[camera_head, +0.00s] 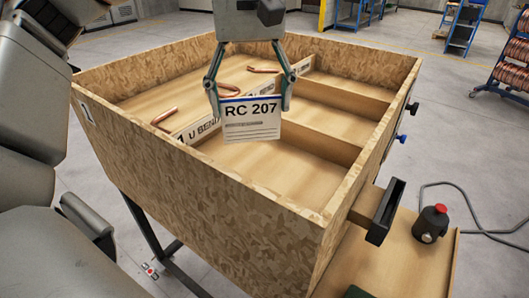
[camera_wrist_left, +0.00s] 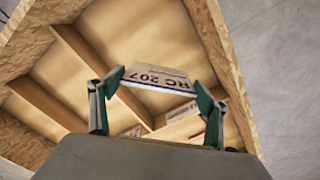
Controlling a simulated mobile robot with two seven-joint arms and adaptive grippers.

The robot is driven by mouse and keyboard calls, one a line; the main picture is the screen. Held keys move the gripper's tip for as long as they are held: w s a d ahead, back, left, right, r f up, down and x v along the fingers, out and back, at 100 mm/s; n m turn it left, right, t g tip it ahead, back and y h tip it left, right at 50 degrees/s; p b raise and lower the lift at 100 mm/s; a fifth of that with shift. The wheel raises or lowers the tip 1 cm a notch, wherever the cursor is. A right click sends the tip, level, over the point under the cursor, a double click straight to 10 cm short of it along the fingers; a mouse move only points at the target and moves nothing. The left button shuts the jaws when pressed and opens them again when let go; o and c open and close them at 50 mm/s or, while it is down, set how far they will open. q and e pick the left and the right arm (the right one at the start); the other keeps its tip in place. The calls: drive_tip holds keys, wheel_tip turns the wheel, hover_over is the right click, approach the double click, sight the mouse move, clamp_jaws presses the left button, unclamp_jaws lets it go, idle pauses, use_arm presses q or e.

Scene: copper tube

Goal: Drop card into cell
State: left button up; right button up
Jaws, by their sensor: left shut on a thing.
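A white card marked "RC 207" (camera_head: 252,125) with a blue top edge is gripped across its width by my left gripper (camera_head: 250,108). It hangs upright over the open wooden box (camera_head: 215,195), in front of the near cells in the head view. Its height above the cell floor is unclear. The card also shows between the fingers in the left wrist view (camera_wrist_left: 155,76). The right-hand cells (camera_head: 335,128) look empty where visible; the card hides part of the nearest one. My right gripper is not in view.
Bent copper tubes (camera_head: 168,117) lie in the left part of the box, beside a "U BEND" label (camera_head: 197,128). Thin wooden dividers (camera_head: 320,137) separate the cells. A red-topped button unit (camera_head: 431,223) stands on a shelf at right.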

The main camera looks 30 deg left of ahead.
use_arm(q)
drive_tip(key=o, duration=1.1)
drive_tip(key=shift+c, duration=0.2)
wheel_tip(320, 180, up, 12)
